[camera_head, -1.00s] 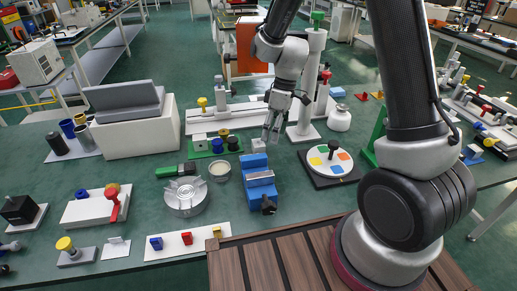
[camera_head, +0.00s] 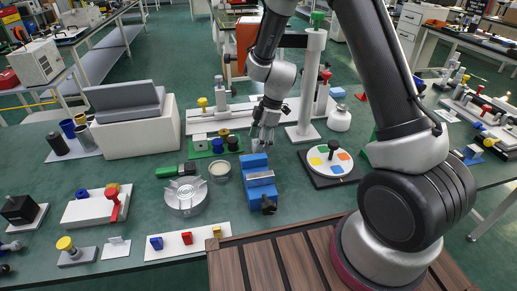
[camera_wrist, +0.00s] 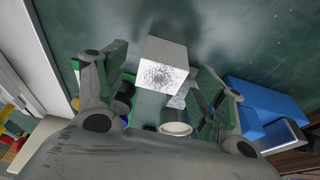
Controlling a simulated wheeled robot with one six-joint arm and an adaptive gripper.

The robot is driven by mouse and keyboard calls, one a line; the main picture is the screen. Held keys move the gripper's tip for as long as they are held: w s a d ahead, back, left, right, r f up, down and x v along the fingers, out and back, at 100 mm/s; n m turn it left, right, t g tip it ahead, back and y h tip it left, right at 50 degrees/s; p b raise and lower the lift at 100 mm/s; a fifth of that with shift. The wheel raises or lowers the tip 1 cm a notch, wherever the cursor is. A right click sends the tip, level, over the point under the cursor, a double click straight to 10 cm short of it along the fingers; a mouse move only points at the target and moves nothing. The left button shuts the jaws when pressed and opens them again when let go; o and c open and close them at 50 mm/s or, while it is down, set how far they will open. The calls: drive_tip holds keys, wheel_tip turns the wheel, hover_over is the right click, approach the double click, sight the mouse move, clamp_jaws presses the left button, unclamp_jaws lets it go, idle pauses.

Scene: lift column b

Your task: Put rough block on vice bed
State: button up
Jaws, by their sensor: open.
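The rough block is a small pale grey block with a speckled face, standing between and a little beyond my fingertips in the wrist view (camera_wrist: 163,66). My gripper (camera_head: 262,143) is open, pointing down over the block, one finger to each side; I cannot tell whether either finger touches it. In the head view the block is mostly hidden by the fingers. The blue vice (camera_head: 260,181) stands just in front of the gripper, and its blue body shows at the right of the wrist view (camera_wrist: 265,103). Its bed looks empty.
A green plate with knobs (camera_head: 212,148) lies left of the gripper. A white post stand (camera_head: 306,100) rises close on the right. A round dish (camera_head: 220,170) and a round grey fixture (camera_head: 185,195) sit left of the vice. A disc with coloured patches (camera_head: 330,160) lies right.

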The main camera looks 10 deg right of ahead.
drive_tip(key=shift+f, duration=0.25)
drive_tip(key=c, duration=1.3)
drive_tip(key=shift+r, duration=0.1)
wheel_tip(320, 180, up, 9)
drive_tip(key=shift+a+f, duration=0.15)
drive_tip(key=s+a+r+n, duration=0.2)
drive_tip(key=s+a+r, duration=0.15)
drive_tip(key=a, duration=0.25)
wheel_tip(320, 180, up, 3)
drive_tip(key=n+g+h, duration=0.3)
drive_tip(key=n, duration=1.3)
hover_over(256, 158)
drive_tip(key=s, duration=0.3)
drive_tip(key=f, duration=0.9)
drive_tip(key=shift+w+a+f, duration=0.1)
drive_tip(key=shift+a+f, duration=0.15)
drive_tip(key=shift+f, duration=0.05)
